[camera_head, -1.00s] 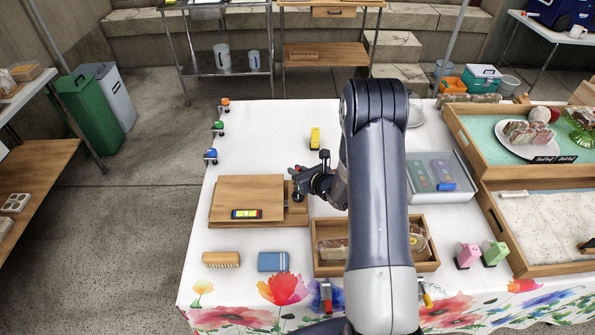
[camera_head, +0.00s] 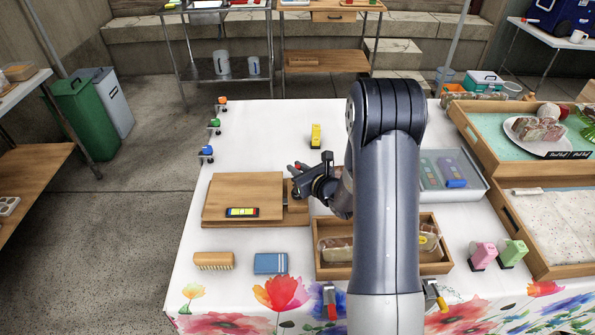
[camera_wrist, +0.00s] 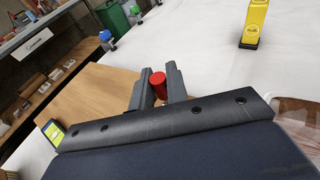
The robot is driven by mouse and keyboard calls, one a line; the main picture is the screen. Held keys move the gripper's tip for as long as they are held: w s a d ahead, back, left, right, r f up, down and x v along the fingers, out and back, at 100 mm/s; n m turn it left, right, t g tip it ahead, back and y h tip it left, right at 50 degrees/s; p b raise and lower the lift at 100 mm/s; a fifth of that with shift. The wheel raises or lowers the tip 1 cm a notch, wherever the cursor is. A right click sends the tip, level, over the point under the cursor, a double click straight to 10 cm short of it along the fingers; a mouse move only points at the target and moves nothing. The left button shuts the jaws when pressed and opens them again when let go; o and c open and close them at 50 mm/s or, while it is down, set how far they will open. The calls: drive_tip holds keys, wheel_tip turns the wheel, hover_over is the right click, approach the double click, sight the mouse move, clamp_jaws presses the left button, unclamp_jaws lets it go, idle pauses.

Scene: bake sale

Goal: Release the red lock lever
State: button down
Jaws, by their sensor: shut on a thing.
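The red lock lever (camera_wrist: 158,84) shows as a short red cylinder between my gripper's fingers in the wrist view. My gripper (camera_wrist: 157,88) is shut on it. In the head view my gripper (camera_head: 296,180) is at the right end of a flat wooden board unit (camera_head: 235,192). Only a small bit of red shows at the fingertips there, and the lever's base is hidden.
A yellow upright object (camera_head: 316,136) stands behind my gripper. A wooden tray (camera_head: 318,262) with wrapped loaves is in front of it. A brush (camera_head: 213,261) and a blue block (camera_head: 271,263) lie front left. Clamps line the table edges. The white cloth behind the board is clear.

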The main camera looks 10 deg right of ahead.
drive_tip(key=c, duration=1.4)
unclamp_jaws()
drive_tip(key=shift+s, duration=0.1)
drive_tip(key=b+v, duration=0.1)
drive_tip(key=v, duration=0.9)
drive_tip(key=shift+s+d, duration=0.2)
drive_tip(key=shift+s, duration=0.05)
